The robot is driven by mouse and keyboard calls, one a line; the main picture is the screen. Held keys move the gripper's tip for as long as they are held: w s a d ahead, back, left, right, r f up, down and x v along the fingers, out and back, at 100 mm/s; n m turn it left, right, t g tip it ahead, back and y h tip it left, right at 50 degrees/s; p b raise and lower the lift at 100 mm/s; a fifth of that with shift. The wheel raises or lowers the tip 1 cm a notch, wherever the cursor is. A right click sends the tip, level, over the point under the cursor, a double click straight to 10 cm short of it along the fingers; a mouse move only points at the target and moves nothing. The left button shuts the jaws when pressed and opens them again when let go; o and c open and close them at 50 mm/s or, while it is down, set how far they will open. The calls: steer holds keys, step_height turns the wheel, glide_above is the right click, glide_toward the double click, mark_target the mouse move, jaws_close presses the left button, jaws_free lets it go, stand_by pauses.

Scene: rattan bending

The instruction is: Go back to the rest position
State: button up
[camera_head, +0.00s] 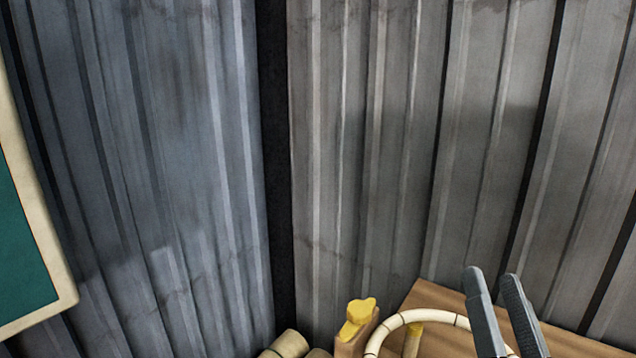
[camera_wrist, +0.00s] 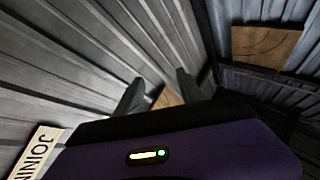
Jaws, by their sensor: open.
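My gripper (camera_head: 494,283) shows at the lower right of the head view, its two grey fingers pointing up and slightly apart. It is open with nothing seen between the fingers. In the wrist view my gripper (camera_wrist: 157,92) also has its fingers spread, with walls and a small patch of wood behind them. A pale curved rattan piece (camera_head: 395,325) with dark joint marks arcs up from the bottom edge, left of the fingers. Its lower part is out of frame.
A wooden surface (camera_head: 432,300) lies behind the rattan. A yellow piece (camera_head: 357,314) sits on a wooden block, with thick pale poles (camera_head: 289,344) beside it. Corrugated metal walls (camera_head: 400,130) fill the background. A green board (camera_head: 20,250) is at left. The wrist view shows a lettered sign (camera_wrist: 37,153).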

steer(key=s+f+n+g, duration=0.4)
steer(key=s+f+g, duration=0.5)
steer(key=s+f, duration=1.7)
steer(key=s, duration=0.4)
steer(key=shift+s+a+f+n+y, duration=0.3)
steer(key=shift+a+y, duration=0.05)
steer(key=shift+y, duration=0.05)
